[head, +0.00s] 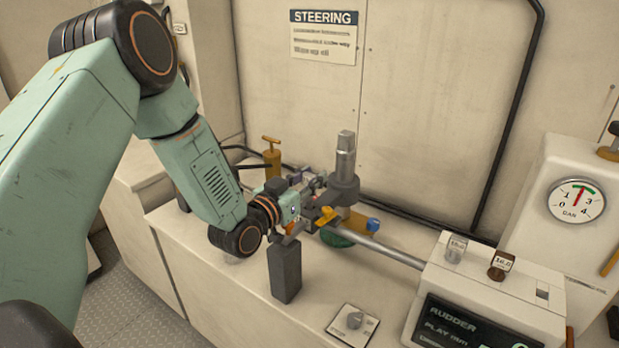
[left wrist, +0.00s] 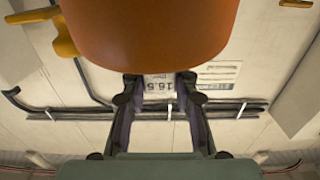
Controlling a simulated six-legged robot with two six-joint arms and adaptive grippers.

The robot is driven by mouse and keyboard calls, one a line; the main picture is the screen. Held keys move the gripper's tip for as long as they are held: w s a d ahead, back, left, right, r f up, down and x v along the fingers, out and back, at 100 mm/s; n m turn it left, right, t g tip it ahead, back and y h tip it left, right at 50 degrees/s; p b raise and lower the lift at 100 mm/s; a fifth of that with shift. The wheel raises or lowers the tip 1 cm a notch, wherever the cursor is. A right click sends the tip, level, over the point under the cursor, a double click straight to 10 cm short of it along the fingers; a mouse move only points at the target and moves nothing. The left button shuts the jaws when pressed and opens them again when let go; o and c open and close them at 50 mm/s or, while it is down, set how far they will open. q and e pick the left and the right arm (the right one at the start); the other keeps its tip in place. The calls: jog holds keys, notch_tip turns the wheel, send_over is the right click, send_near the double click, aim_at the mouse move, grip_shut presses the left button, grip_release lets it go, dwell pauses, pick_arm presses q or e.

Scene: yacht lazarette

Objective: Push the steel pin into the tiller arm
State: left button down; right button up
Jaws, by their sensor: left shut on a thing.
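My left gripper (head: 308,190) reaches in from the left to the tiller assembly on the bench. It is shut on a small piece with a white label, apparently reading 16.5 (left wrist: 158,84), taken to be the steel pin; its shaft is hidden. The gripper is close beside the stock, above the bar's near end. I cannot tell whether the pin touches a hole. A large orange rounded thing (left wrist: 150,35) fills the top of the wrist view. My right gripper is out of view.
A dark grey block (head: 285,270) stands in front of the gripper. A white box at right holds pins labelled 15.0 (head: 457,249) and 16.0 (head: 500,266). A small plate with a peg (head: 353,321) lies at the bench front. A yellow pump (head: 271,157) stands behind.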

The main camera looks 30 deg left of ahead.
pick_arm(q)
jog(key=shift+f+b, duration=0.8)
jog(key=shift+f, duration=0.2)
dwell(0.7)
jog(key=shift+s+f, duration=0.2)
